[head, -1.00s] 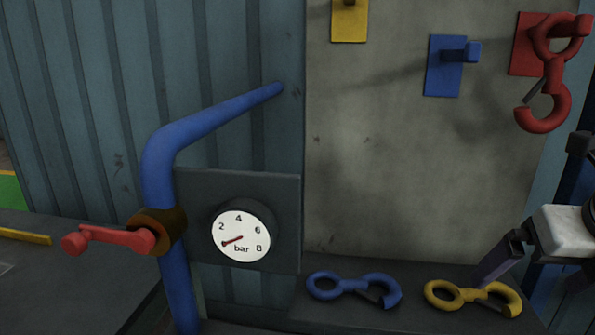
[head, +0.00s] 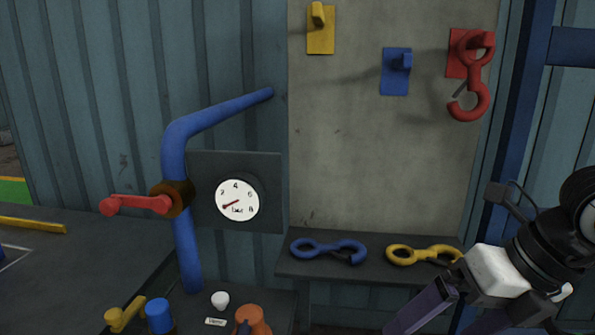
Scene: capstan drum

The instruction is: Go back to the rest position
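My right gripper (head: 432,318) shows at the lower right of the head view, on an arm from the right edge. It points down and left, with its tips near or beyond the bottom edge. Its fingers look spread, with nothing seen between them. It is in front of the shelf, apart from the yellow hook (head: 424,255), whose right end it partly covers. My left gripper is not in view.
A blue hook (head: 328,250) lies on the shelf (head: 375,271). A red hook (head: 470,75) hangs on the red peg plate. The yellow (head: 320,35) and blue (head: 395,76) pegs are empty. A blue pipe (head: 187,240) with a red-handled valve (head: 140,204) stands left, beside a pressure gauge (head: 237,200).

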